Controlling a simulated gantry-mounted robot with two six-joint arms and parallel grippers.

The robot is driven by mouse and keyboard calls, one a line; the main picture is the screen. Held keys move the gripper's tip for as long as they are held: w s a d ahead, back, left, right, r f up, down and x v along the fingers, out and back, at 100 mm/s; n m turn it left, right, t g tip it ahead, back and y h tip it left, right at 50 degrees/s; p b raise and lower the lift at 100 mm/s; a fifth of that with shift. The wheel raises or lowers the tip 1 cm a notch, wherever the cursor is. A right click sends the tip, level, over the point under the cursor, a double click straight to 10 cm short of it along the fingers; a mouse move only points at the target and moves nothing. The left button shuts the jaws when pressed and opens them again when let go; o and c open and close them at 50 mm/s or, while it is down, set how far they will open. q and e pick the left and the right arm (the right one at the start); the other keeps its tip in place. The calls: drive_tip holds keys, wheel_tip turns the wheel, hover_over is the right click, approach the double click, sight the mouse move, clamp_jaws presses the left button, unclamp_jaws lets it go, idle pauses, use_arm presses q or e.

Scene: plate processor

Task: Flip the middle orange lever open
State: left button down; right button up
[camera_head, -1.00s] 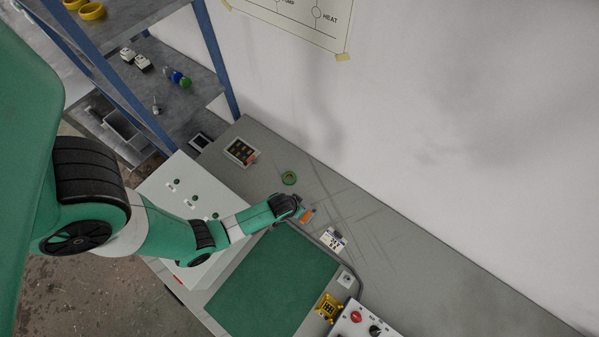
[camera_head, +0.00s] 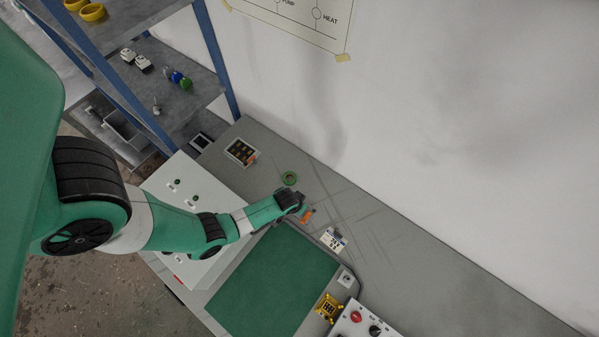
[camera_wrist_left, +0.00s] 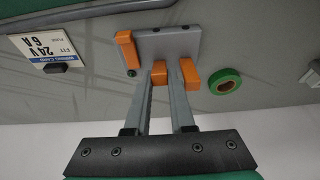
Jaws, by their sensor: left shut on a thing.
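A grey block (camera_wrist_left: 168,42) with three orange levers sits on the grey bench, seen in the left wrist view. The left lever (camera_wrist_left: 127,52) stands apart at the block's left side. The middle orange lever (camera_wrist_left: 159,74) lies between the two grey fingers of my left gripper (camera_wrist_left: 161,82), which is shut on it. My right gripper is not in view.
A green tape roll (camera_head: 289,178) lies close to the block. A white label card (camera_head: 333,239), a green mat (camera_head: 272,285) and a control box with a red knob (camera_head: 356,317) are nearby. A white panel (camera_head: 185,190) stands under my arm. The bench's right part is clear.

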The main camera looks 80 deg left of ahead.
use_arm(q)
drive_tip(key=shift+w+a+r+g+h+p, duration=0.3)
drive_tip(key=shift+g+h+p, duration=0.25)
drive_tip(key=shift+p, duration=0.25)
drive_tip(key=shift+w+a+f+g+h+p, duration=0.1)
drive_tip(key=shift+w+f+g+h+p, duration=0.15)
drive_tip(key=shift+g+h, duration=0.3)
drive_tip(key=c, duration=1)
unclamp_jaws()
drive_tip(key=shift+c, duration=0.2)
